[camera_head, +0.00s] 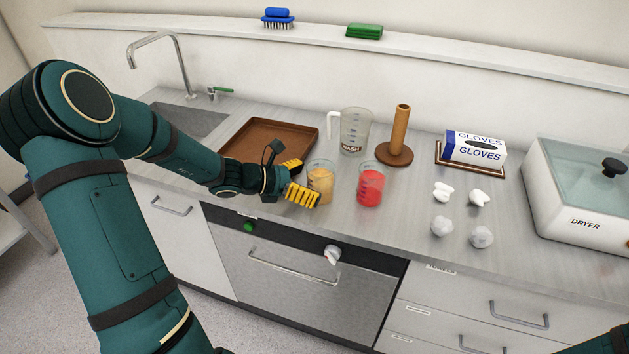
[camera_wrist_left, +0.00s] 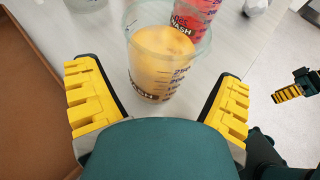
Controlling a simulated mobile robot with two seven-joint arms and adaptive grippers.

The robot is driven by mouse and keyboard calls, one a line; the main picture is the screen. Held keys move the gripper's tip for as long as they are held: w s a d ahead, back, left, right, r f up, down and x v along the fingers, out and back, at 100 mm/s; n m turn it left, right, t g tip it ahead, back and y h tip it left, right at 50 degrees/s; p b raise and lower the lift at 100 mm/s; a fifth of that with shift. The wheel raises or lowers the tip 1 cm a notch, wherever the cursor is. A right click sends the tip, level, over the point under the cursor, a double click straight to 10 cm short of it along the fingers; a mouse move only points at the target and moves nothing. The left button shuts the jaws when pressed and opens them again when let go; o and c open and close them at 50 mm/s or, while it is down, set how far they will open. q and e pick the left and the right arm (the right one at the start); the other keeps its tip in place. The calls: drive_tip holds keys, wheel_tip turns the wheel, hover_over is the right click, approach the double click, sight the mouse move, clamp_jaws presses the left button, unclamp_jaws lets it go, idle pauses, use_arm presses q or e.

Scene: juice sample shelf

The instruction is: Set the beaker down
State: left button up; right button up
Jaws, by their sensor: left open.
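A clear beaker of orange juice (camera_head: 321,182) stands upright on the counter, left of a beaker of red juice (camera_head: 370,184). In the left wrist view the orange beaker (camera_wrist_left: 163,72) is between the finger ends, with a gap on each side. My left gripper (camera_head: 307,181) is open, its yellow fingers reaching toward the beaker from the left. In the left wrist view my right gripper (camera_wrist_left: 293,92) shows small at the right edge, away from the beakers; its opening is unclear. The red beaker (camera_wrist_left: 196,14) is partly hidden behind the orange one.
A brown tray (camera_head: 235,148) lies left of the beakers. A wash jug (camera_head: 355,132) and a wooden post on a round base (camera_head: 401,140) stand behind. A glove box (camera_head: 474,149), several small white items and a dryer (camera_head: 578,190) are to the right. The counter's front edge is close.

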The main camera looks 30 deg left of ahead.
use_arm(q)
drive_tip(key=p+v, duration=0.2)
drive_tip(key=v, duration=0.8)
drive_tip(key=shift+s, duration=0.1)
